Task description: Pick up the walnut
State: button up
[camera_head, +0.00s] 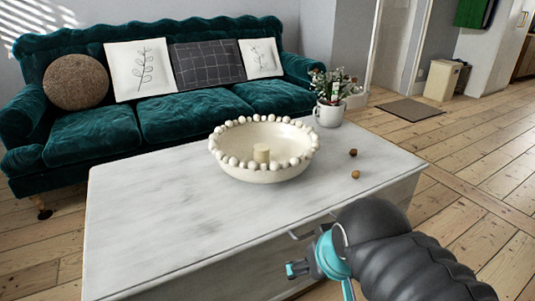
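Two small brown round objects lie on the right part of the white tabletop (160,210). One brown object (353,152) is farther back, and the other brown object (356,174) is nearer the right front edge. Either may be the walnut; they are too small to tell apart surely. My gripper (292,269) shows at the bottom, in front of the table's front side and left of and below both objects. It touches neither of them. Its fingers are small and seen at an angle, so their opening is unclear.
A large cream bowl (262,172) with a beaded rim stands mid-table, with a pale cylinder (261,152) inside. A potted plant (329,113) stands at the table's back right corner. A green sofa (190,114) is behind the table. Open floorboards (460,150) lie to the right.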

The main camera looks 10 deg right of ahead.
aim_at(356, 175)
jog(key=z, duration=1.35)
jog(key=i, duration=0.6)
jog(key=u, duration=0.75)
